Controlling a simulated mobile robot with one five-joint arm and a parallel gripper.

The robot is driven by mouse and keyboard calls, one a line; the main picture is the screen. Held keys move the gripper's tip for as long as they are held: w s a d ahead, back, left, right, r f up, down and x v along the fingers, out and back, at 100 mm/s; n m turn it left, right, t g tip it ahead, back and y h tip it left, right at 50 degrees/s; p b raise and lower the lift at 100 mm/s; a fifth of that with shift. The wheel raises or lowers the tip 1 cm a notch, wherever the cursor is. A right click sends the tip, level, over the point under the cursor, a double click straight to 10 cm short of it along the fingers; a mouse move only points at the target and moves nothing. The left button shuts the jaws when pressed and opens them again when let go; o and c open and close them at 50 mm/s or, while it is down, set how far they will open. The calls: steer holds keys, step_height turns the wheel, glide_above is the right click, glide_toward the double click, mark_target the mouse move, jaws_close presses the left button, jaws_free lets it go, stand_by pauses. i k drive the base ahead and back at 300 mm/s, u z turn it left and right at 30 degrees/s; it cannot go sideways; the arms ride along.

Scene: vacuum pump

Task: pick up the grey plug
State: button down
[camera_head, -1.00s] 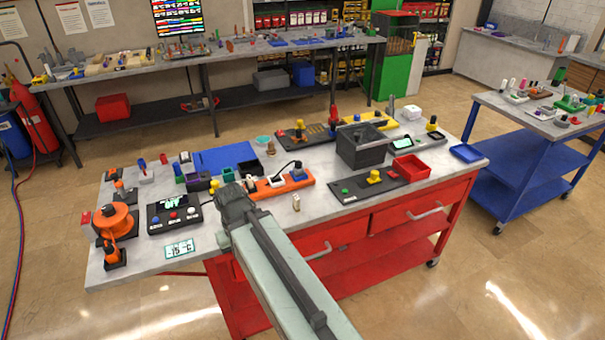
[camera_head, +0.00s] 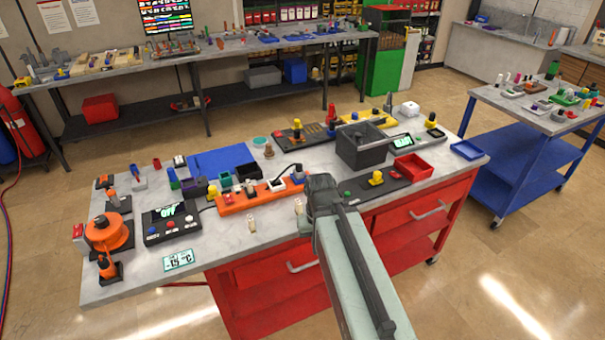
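An orange power strip (camera_head: 240,200) lies on the workbench, left of my gripper. A small grey-blue plug-like piece (camera_head: 298,174) stands at its right end; it looks like the grey plug, but it is too small to be sure. A white plug (camera_head: 275,184) with a black cable sits beside it on the strip. My gripper (camera_head: 320,186) is over the bench's front part, just right of the strip's right end. I see it from behind and above. Its fingers are hidden, so I cannot tell whether it is open or holds anything.
A dark grey bin (camera_head: 360,150) and a black panel with a yellow knob (camera_head: 376,179) stand right of my gripper. A red tray (camera_head: 413,167) is farther right.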

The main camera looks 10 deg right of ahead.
mark_target(299, 173)
steer(key=u, duration=0.05)
steer(key=i, duration=0.5)
steer(key=z, duration=1.55)
steer(key=k, duration=1.45)
steer(key=u, duration=1.85)
steer(key=i, duration=1.05)
steer(key=z, duration=0.05)
